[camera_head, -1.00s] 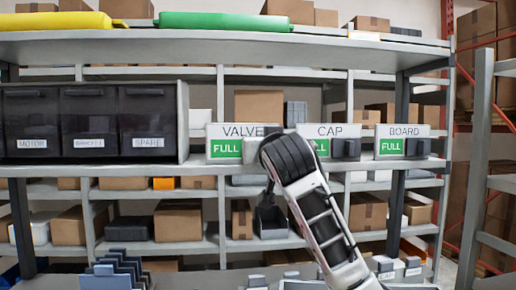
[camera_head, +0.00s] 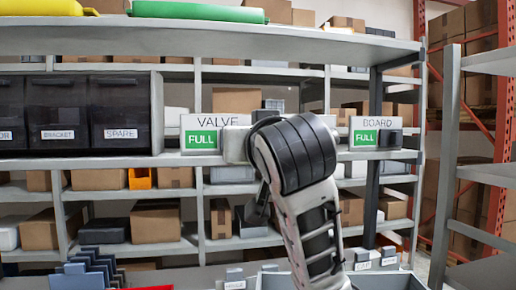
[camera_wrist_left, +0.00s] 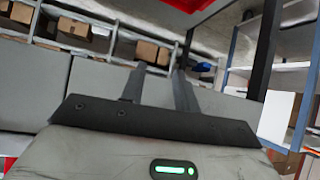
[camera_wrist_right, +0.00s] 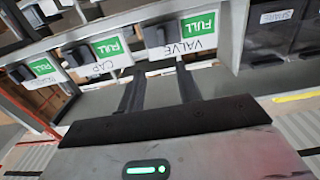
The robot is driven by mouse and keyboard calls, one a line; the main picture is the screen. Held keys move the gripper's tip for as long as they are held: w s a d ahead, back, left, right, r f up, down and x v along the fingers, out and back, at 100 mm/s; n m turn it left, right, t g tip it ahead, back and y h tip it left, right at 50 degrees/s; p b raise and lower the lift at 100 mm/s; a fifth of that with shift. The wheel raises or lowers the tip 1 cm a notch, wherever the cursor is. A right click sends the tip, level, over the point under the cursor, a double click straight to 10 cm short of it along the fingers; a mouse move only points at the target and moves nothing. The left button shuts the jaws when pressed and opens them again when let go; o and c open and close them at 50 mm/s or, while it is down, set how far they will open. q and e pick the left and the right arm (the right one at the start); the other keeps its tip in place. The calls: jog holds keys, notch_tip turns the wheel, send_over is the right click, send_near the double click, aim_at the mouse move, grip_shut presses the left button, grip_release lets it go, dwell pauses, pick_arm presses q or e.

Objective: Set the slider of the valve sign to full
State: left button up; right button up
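The valve sign (camera_head: 217,133) is a white plate on the shelf edge, with its green FULL field showing at the left. Its right part is hidden behind my right arm in the head view. In the right wrist view the valve sign (camera_wrist_right: 196,43) appears upside down. Its dark slider block (camera_wrist_right: 158,36) sits beside the exposed FULL field. My right gripper (camera_wrist_right: 158,70) is open and empty, its fingers pointing toward the slider; no contact is visible. My left gripper (camera_wrist_left: 158,76) is open and empty, away from the signs and outside the head view.
The board sign (camera_head: 362,142) stands to the right on the same edge. The cap sign (camera_wrist_right: 100,59) shows FULL beside its slider in the right wrist view. Dark drawers (camera_head: 120,105) stand left of the valve sign. A shelf board (camera_head: 200,36) runs above.

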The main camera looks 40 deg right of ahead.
jog(key=shift+p+v, duration=0.8)
jog(key=shift+v, duration=0.85)
